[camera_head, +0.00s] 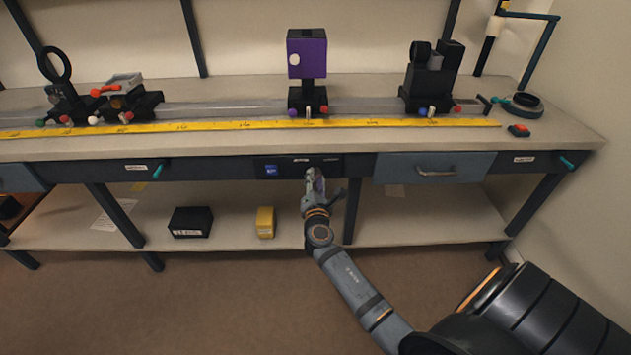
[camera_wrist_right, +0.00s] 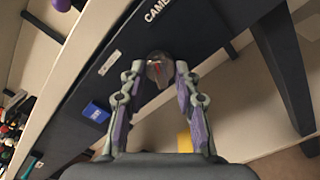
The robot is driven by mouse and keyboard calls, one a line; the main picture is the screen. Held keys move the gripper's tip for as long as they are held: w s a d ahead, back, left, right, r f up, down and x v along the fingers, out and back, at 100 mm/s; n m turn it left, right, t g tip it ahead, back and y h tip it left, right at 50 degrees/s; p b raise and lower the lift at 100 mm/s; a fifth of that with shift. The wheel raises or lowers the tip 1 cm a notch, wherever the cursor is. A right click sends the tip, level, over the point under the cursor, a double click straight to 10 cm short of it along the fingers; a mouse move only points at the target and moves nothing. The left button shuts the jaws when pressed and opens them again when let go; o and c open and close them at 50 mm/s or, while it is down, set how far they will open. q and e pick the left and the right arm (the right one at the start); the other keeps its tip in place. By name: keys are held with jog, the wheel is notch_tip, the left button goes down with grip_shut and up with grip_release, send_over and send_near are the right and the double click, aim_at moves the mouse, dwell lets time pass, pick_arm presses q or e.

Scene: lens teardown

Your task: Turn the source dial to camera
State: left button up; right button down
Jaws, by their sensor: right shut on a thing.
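The source dial (camera_wrist_right: 158,70) is a round grey knob with a red mark on the dark front panel under the bench top. It shows between the fingertips of my right gripper (camera_wrist_right: 160,80) in the right wrist view, and the fingers are shut on its sides. A label beginning "CAME" (camera_wrist_right: 158,10) is on the panel beyond the dial. In the head view my right gripper (camera_head: 315,182) is at the panel (camera_head: 275,167) and hides the dial. My left gripper is in neither view.
A blue switch or tag (camera_head: 271,170) is on the panel left of the dial. A drawer with a handle (camera_head: 436,172) is to the right. A black box (camera_head: 190,222) and a yellow box (camera_head: 265,222) stand on the lower shelf. A yellow ruler (camera_head: 245,125) lies along the bench top.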

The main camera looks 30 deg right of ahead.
jog(key=c, duration=1)
grip_release()
jog(key=v, duration=1.2)
jog(key=shift+s, duration=0.1)
jog(key=shift+d, duration=0.1)
